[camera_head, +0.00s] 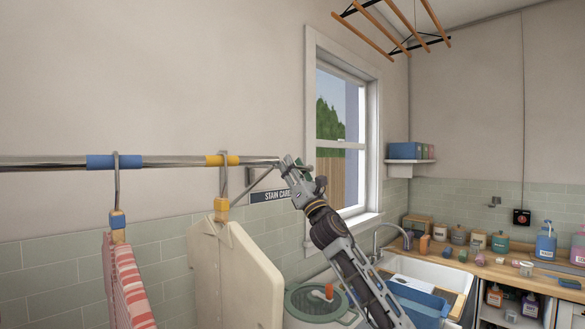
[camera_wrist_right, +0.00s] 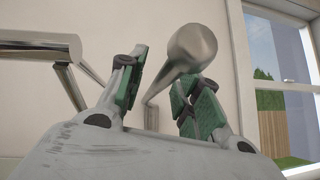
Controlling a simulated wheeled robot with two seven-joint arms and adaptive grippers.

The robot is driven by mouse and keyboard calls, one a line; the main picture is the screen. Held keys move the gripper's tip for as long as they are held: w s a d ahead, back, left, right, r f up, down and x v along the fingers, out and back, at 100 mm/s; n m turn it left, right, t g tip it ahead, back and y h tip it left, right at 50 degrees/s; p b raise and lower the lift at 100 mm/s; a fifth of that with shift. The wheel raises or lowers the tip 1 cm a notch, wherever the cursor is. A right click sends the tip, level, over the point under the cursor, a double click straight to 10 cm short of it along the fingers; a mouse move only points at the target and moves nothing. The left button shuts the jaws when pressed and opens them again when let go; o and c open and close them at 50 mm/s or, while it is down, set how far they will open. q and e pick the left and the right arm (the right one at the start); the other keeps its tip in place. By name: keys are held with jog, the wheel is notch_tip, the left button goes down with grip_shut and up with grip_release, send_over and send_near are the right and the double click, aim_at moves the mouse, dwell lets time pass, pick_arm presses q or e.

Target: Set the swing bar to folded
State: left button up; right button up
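The swing bar (camera_head: 60,162) is a shiny metal rod with a blue band and a yellow band. It runs level across the left half of the head view, in front of the wall. My right gripper (camera_head: 303,172) is at the bar's right end. In the right wrist view the bar's rounded end (camera_wrist_right: 190,46) shows between and above the green-padded fingers of the gripper (camera_wrist_right: 163,92). The fingers stand apart with a gap around the rod; firm contact cannot be seen. My left gripper is out of view.
A red striped towel (camera_head: 124,285) and a cream board-like item (camera_head: 235,275) hang from hooks on the bar. A "STAIN CARE" sign (camera_head: 270,196) is on the wall behind. A window (camera_head: 340,135), sink (camera_head: 425,272) and cluttered counter (camera_head: 500,270) are to the right.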

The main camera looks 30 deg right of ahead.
grip_shut()
jog(key=shift+d, duration=0.25)
dwell(0.4)
